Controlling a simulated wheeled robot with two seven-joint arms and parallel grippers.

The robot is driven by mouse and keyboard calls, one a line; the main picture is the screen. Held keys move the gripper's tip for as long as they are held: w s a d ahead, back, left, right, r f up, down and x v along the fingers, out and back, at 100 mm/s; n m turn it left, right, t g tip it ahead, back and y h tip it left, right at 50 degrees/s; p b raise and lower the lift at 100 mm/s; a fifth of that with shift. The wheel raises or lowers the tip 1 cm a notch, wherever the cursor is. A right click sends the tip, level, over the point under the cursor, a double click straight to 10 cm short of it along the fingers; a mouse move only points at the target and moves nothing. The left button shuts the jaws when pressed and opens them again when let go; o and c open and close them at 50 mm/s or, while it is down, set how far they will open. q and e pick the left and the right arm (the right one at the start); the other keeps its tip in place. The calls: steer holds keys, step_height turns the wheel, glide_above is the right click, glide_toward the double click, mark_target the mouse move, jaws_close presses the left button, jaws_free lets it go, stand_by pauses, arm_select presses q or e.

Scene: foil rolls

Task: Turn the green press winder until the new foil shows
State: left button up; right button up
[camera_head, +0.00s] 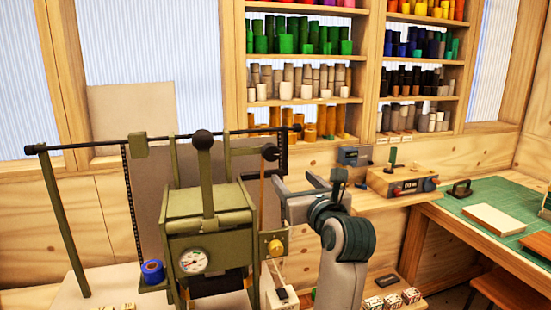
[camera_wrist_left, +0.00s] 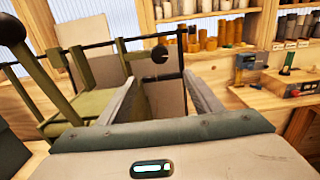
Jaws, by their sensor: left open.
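The olive-green press (camera_head: 208,215) stands left of centre, with a round dial gauge and a black-knobbed lever. A long dark bar crosses its top. A round black knob (camera_head: 270,152) sits at the bar's right side, with a thin orange strip (camera_head: 262,188) below it. I cannot tell for certain which part is the winder or which foil shows. My left gripper (camera_head: 284,198) is just right of the press, below the knob. In the left wrist view, its fingers (camera_wrist_left: 159,84) are spread and empty, and the black knob (camera_wrist_left: 160,54) appears beyond them, apart. My right gripper is out of view.
A brass knob (camera_head: 275,247) juts from the press's right side. A blue roll (camera_head: 153,272) sits at its left. Shelves of coloured rolls (camera_head: 300,45) line the back wall. A green cutting mat (camera_head: 490,195) lies on the right bench. Small blocks (camera_head: 392,301) stand at the front.

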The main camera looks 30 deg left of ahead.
arm_select(q)
steer(key=p, duration=0.7)
glide_toward(272, 155)
steer(key=x, duration=0.7)
steer(key=shift+r, duration=0.15)
steer(key=shift+w+a, duration=0.5)
steer(key=shift+a, duration=0.05)
steer(key=c, duration=1.1)
